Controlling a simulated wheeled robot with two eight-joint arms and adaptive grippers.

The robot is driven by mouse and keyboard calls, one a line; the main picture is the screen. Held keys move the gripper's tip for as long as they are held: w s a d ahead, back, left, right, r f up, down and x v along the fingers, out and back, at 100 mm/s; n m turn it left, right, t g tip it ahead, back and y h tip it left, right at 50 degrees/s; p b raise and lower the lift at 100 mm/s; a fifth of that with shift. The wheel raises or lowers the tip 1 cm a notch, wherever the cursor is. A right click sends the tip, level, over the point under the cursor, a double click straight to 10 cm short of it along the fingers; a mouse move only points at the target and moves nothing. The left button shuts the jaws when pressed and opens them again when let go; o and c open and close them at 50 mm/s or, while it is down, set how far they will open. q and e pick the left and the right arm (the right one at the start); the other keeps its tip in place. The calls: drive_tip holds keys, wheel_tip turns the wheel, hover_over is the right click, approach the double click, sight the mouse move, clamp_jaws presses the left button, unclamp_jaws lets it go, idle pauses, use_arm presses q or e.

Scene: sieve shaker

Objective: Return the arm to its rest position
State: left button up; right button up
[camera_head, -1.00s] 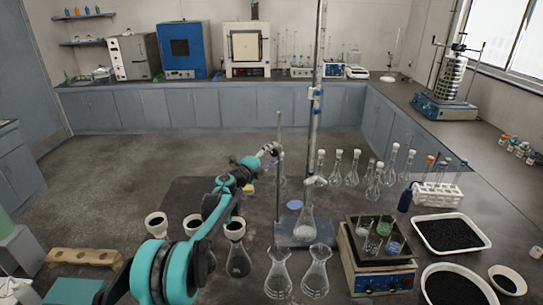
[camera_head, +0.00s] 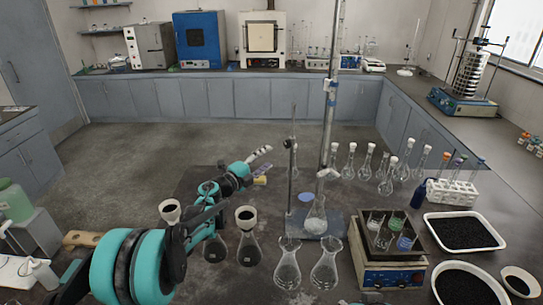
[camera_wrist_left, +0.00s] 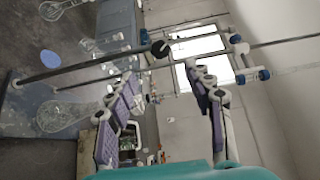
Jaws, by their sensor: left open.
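My left arm, teal and dark, reaches in from the lower left in the head view. Its gripper (camera_head: 261,158) is open and empty, raised over the far side of the dark table (camera_head: 215,178), left of the thin metal rod of the glassware stand (camera_head: 291,170). In the left wrist view the two purple-padded fingers (camera_wrist_left: 165,98) are spread apart with nothing between them; the stand's rods and clamps show beyond them.
A round flask (camera_head: 316,215) stands on the stand's base. Two conical flasks (camera_head: 288,265) stand in front. Funnel-topped flasks (camera_head: 247,240) stand close beside my arm, which partly hides them. Stoppered flasks (camera_head: 388,178) and a test-tube rack (camera_head: 452,193) are at right. Floor beyond the table is clear.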

use_arm(q)
drive_tip(key=shift+s, duration=0.1)
drive_tip(key=s+a+r+n+t+y+b, duration=0.3)
drive_tip(key=s+a+r+n+t+y, duration=0.1)
drive_tip(key=s+a+r+n+y, duration=0.55)
drive_tip(key=s+a+f+n+g+y+b, duration=0.2)
drive_tip(key=s+a+f+n+g+y, duration=0.15)
drive_tip(key=s+a+f+n, duration=0.45)
drive_tip(key=s+d+f+n+g+h+b, duration=0.1)
drive_tip(key=s+f+n+g, duration=0.3)
drive_tip(key=s+f, duration=0.5)
drive_tip(key=s+d+f+n+g+h+b, duration=0.1)
drive_tip(key=s+d+f+n+g, duration=0.3)
drive_tip(key=s+f, duration=0.6)
drive_tip(key=s, duration=0.8)
drive_tip(key=shift+s+d+f, duration=0.15)
drive_tip(key=shift+s+f, duration=0.1)
drive_tip(key=shift+s, duration=0.1)
